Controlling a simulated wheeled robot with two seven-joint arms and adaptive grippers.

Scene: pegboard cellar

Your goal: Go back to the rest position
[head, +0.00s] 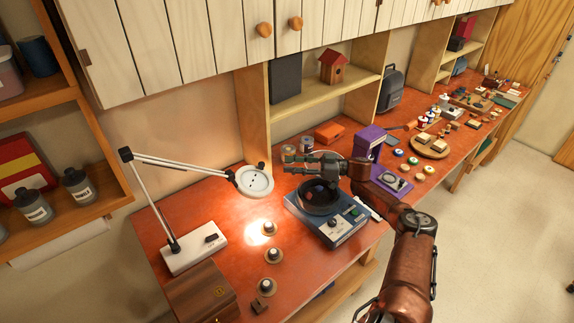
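My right arm comes in from the lower right. Its dark gripper (287,164) points left above the back of a blue device with a round black bowl (328,227). The two fingers look parted, with nothing visible between them. The gripper covers part of the bench behind it. My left gripper is not in view.
A white desk lamp (195,254) with a round head stands at the left of the red-brown bench (222,209), near a wooden box (201,294). A purple machine (370,143) and a round wooden board (429,147) stand to the right. Shelves and cabinets hang above.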

